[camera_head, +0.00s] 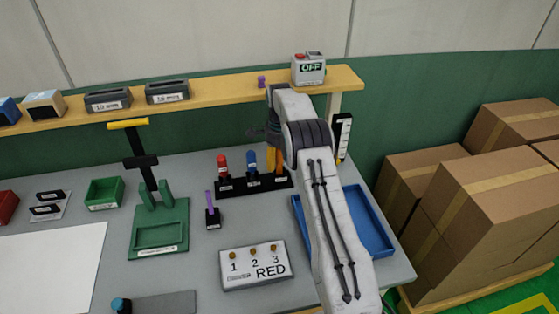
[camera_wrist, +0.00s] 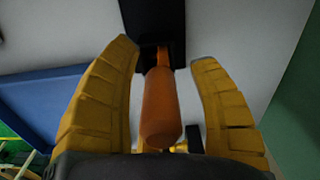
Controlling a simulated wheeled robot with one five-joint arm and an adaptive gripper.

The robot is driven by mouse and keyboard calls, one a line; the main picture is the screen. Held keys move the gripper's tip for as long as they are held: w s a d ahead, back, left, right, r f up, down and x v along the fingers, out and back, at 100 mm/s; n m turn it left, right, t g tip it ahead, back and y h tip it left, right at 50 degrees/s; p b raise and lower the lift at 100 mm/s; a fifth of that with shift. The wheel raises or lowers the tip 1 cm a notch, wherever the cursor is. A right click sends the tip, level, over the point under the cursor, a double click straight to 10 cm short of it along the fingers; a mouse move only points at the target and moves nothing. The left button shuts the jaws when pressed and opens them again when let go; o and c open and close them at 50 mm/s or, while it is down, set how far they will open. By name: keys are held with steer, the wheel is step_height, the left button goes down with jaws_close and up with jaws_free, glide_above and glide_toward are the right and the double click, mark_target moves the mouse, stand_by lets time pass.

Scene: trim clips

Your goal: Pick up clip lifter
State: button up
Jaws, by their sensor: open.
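An orange-handled tool (camera_wrist: 160,105) stands in a black holder (camera_wrist: 152,22) in the wrist view. I cannot read a label that names it as the clip lifter. My gripper (camera_wrist: 165,56) is open, with one yellow finger on each side of the orange handle. A gap shows between the handle and both fingers. In the head view the black rack (camera_head: 256,186) holds a red-handled tool (camera_head: 223,166) and a blue-handled tool (camera_head: 251,161). My arm hides most of the rack's right end and my gripper there.
A blue tray (camera_head: 370,222) lies right of and partly behind my arm. A small holder with a purple tool (camera_head: 211,210) stands left of the rack. A block marked RED (camera_head: 253,266) is in front. A shelf (camera_head: 210,95) runs along the back.

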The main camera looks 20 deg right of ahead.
jaws_close()
stand_by(0.4)
steer(key=shift+r, duration=0.15)
